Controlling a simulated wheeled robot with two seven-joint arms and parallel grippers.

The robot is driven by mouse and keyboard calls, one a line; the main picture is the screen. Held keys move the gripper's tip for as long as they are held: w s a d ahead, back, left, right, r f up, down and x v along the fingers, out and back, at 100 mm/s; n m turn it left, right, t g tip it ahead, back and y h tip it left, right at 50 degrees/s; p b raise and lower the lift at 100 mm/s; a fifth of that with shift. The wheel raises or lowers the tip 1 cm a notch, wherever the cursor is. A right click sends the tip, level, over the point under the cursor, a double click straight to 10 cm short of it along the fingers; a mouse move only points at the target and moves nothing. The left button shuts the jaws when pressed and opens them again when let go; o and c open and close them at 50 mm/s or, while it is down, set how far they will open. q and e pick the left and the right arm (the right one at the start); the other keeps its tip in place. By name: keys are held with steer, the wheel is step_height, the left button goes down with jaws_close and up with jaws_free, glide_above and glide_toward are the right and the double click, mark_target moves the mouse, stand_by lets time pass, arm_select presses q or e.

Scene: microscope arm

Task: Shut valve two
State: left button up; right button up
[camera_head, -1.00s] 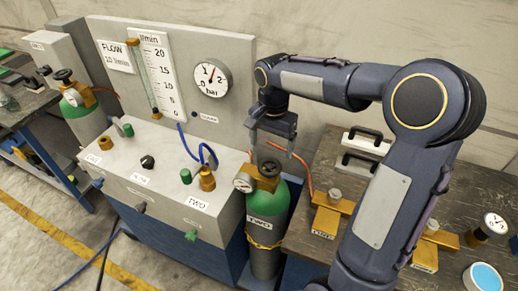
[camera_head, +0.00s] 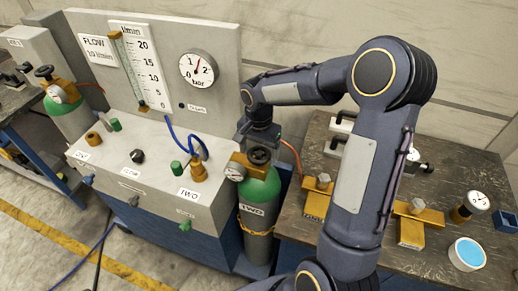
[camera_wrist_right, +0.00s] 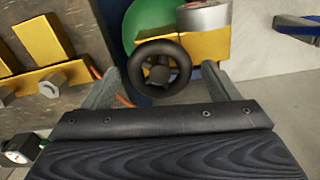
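The green cylinder labelled TWO (camera_head: 258,200) stands at the right end of the grey panel bench. On its top is a brass valve block with a small gauge (camera_head: 235,172) and a black handwheel (camera_head: 260,156). My right gripper (camera_head: 259,140) is just above and behind this handwheel; its fingertips are hard to see there. In the right wrist view the fingers are open, one on each side of the handwheel (camera_wrist_right: 158,67), with visible gaps. My left gripper is not in view.
Brass fittings (camera_head: 410,228), a gauge (camera_head: 472,205) and a round blue-topped tub (camera_head: 468,253) are on the dark table at right. The panel bench (camera_head: 150,160) has knobs and a blue hose. Another green cylinder (camera_head: 68,115) with a handwheel stands at far left.

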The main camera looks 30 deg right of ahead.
steer(key=c, duration=0.8)
steer(key=shift+c, duration=0.2)
steer(key=m+b, duration=0.2)
steer(key=shift+m, duration=0.4)
steer(key=m+b, duration=0.1)
steer(key=m, duration=0.2)
steer(key=shift+m, duration=0.3)
steer(key=m, duration=0.4)
steer(key=shift+r+m+b, duration=0.1)
steer(key=shift+m+b, duration=0.2)
steer(key=shift+b, duration=0.05)
steer(key=shift+m, duration=1.2)
steer(key=shift+m+p, duration=0.6)
steer(key=shift+m, duration=1)
